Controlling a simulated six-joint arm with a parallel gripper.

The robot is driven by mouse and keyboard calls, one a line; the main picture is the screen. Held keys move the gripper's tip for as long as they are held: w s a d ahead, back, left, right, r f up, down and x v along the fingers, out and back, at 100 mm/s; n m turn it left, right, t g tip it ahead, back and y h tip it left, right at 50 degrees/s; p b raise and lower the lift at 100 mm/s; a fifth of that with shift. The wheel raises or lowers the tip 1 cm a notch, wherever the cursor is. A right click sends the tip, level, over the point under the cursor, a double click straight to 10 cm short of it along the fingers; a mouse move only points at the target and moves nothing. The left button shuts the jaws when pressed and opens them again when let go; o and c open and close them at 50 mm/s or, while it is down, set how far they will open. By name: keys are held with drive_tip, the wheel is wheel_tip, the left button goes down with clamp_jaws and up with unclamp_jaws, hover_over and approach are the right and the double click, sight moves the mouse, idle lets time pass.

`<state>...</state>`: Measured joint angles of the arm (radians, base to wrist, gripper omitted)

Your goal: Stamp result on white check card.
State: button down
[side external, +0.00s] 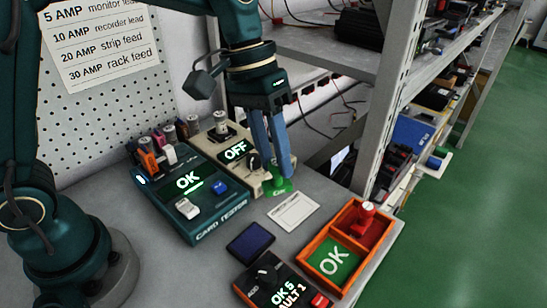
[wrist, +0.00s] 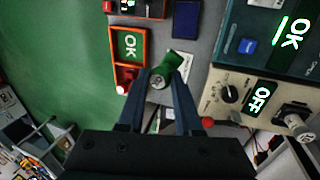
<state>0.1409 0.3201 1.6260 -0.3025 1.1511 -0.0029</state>
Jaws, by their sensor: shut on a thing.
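My gripper (side external: 278,170) points down with its blue fingers shut on a green stamp (side external: 279,186). In the wrist view the stamp (wrist: 168,66) sits between the fingertips. In the side view it is just behind the white check card (side external: 293,211), low over the bench; I cannot tell whether it touches the bench. The card lies flat with faint printed lines, and the stamp partly hides it in the wrist view (wrist: 186,66). The card tester (side external: 203,222) shows OK. A dark blue ink pad (side external: 250,241) lies in front of the card.
An orange tray (side external: 344,285) holds a red stamp (side external: 365,217) in one compartment; its green OK compartment (side external: 331,262) is empty. A beige box (side external: 213,141) showing OFF stands close to my gripper. A counter (side external: 270,283) reads OK 5, FAULT 1. A rack post (side external: 385,110) rises behind.

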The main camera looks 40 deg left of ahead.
drive_tip(key=shift+s+a+f+m+g, duration=0.15)
drive_tip(key=shift+s+f+m+g, duration=0.1)
drive_tip(key=shift+s+f+m, duration=0.8)
drive_tip(key=shift+s+a+f+m+g, duration=0.1)
drive_tip(key=shift+s+f+m+g, duration=0.15)
drive_tip(key=shift+s+f, duration=0.85)
drive_tip(key=shift+s+a+f+m+g, duration=0.2)
drive_tip(key=shift+s+f+m, duration=0.45)
drive_tip(key=shift+f, duration=0.9)
drive_tip(key=shift+f, duration=0.5)
wheel_tip(320, 180, up, 7)
